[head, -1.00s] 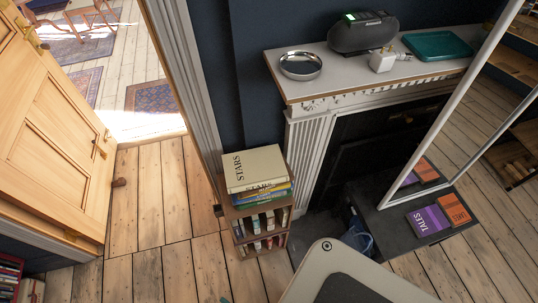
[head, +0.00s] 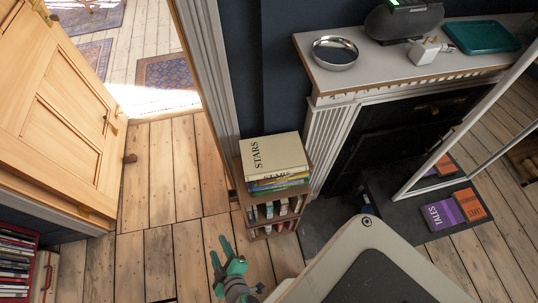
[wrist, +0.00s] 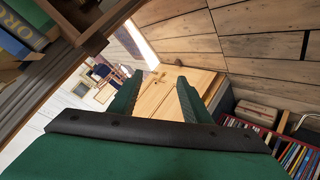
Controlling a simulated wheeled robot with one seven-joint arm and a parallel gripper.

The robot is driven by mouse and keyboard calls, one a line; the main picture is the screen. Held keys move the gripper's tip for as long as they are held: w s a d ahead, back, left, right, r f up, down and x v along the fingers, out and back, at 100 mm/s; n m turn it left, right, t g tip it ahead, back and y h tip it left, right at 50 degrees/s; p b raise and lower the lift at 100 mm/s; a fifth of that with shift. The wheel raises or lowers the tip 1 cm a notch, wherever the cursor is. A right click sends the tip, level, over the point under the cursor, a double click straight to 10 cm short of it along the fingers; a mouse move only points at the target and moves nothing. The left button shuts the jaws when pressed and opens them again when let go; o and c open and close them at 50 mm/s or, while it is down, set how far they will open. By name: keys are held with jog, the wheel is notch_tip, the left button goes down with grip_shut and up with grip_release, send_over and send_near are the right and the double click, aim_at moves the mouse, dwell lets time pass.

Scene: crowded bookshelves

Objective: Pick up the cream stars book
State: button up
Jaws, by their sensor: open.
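The cream stars book (head: 277,152) lies flat on top of a stack of several books on a small wooden bookcase (head: 272,231), beside the fireplace, in the head view. Its title STARS reads on the cover and the spine. My gripper (head: 222,247) is open and empty, below and to the left of the bookcase in the picture, apart from the book. In the wrist view my green fingers (wrist: 157,92) stand apart with nothing between them. The cream book is not clearly visible there; part of a blue-green book (wrist: 22,30) shows at the upper left.
A white mantelpiece (head: 400,78) holds a silver dish (head: 335,52), a white plug adapter (head: 424,52), a dark speaker and a teal tray (head: 481,37). Purple (head: 441,214) and orange books lie on the dark hearth. A wooden door (head: 62,110) stands at left. Plank floor is open around my gripper.

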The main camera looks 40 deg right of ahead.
jog(key=w+d+f+n+g+h, duration=0.1)
jog(key=w+d+f+g+h, duration=0.2)
jog(key=w, duration=0.5)
jog(key=m+g+h, duration=0.5)
jog(key=g+h, duration=0.1)
jog(key=h, duration=0.6)
send_near(246, 141)
notch_tip(246, 141, down, 2)
jog(key=w+d, duration=0.1)
jog(key=d, duration=1)
jog(key=shift+w+d+r, duration=0.15)
jog(key=shift+w+d, duration=0.2)
grip_shut()
